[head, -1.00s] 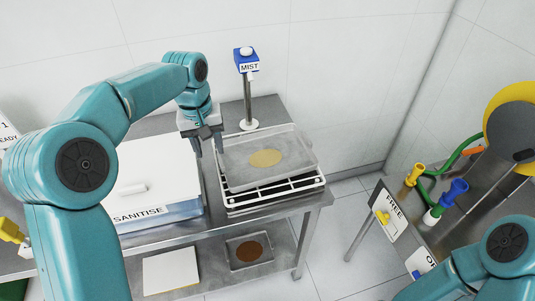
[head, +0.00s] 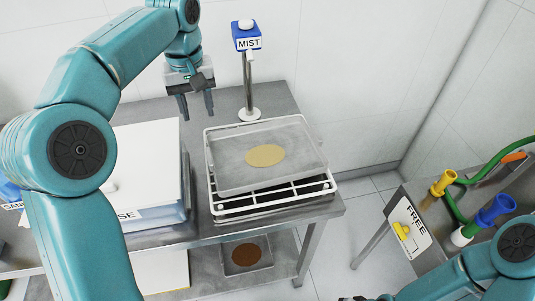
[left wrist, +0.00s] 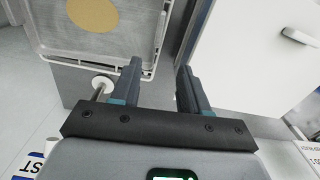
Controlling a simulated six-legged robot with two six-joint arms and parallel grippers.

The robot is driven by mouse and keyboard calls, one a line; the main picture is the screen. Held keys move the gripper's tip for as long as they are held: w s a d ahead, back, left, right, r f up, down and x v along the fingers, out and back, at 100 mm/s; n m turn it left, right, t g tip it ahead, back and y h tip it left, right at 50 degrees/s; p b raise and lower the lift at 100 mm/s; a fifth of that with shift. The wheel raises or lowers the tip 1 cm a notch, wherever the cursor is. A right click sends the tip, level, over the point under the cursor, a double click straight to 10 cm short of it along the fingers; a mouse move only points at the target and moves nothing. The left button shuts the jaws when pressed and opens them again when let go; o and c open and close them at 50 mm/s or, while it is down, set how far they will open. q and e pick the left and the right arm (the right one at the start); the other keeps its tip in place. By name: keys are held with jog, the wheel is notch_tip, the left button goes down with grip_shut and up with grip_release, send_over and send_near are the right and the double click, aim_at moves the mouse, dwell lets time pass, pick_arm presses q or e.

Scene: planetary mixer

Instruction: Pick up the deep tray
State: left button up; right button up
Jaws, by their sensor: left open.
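A grey, clear-walled tray (head: 232,172) with a yellow round patch (head: 265,155) sits on a white wire rack (head: 250,203) on the steel table. A second tray (head: 232,262) with a brown round patch stands on the lower shelf. I cannot tell which is the deep one. My left gripper (head: 196,112) is open and empty, above the table, behind and left of the upper tray and apart from it. In the left wrist view its fingers (left wrist: 159,68) have nothing between them, and the upper tray (left wrist: 55,15) is at the upper left.
A blue MIST post (head: 247,85) stands behind the rack, right of my left gripper. A bench with a FREE sign (head: 408,225) and hoses is at the right.

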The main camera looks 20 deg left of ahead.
pick_arm(q)
send_over(209, 155)
notch_tip(209, 155, down, 10)
jog(key=shift+f+b, duration=0.15)
jog(key=shift+b, duration=0.3)
jog(key=shift+w+f, duration=0.1)
jog(key=shift+f, duration=0.15)
notch_tip(209, 155, down, 5)
jog(key=shift+d+f+p, duration=0.1)
jog(key=shift+f+p, duration=0.1)
jog(key=shift+p, duration=0.1)
jog(key=shift+s+r, duration=0.1)
jog(key=shift+s, duration=0.15)
jog(key=shift+c, duration=0.6)
jog(key=c, duration=0.5)
jog(key=shift+w, duration=0.1)
grip_shut()
